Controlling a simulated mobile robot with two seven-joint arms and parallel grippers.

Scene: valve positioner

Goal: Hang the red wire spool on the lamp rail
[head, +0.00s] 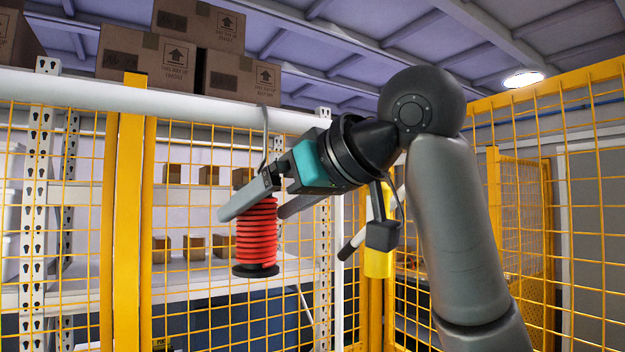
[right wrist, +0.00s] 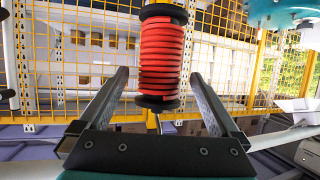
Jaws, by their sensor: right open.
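The red wire spool (head: 256,235) has black end flanges and hangs upright below the white horizontal rail (head: 205,107). A thin grey hook (head: 264,140) passes over the rail and runs down towards the spool's top, where my gripper hides the join. My right gripper (head: 254,211) is open, with one finger on each side of the spool's upper part. In the right wrist view, the spool (right wrist: 162,52) shows between the fingers of the right gripper (right wrist: 160,76), with gaps on both sides. My left gripper is not in view.
Yellow mesh fencing (head: 200,265) stands behind the spool, with a yellow post (head: 127,220) to the left. Cardboard boxes (head: 175,60) sit above and behind the rail. White shelves (head: 190,200) with small boxes are beyond the mesh.

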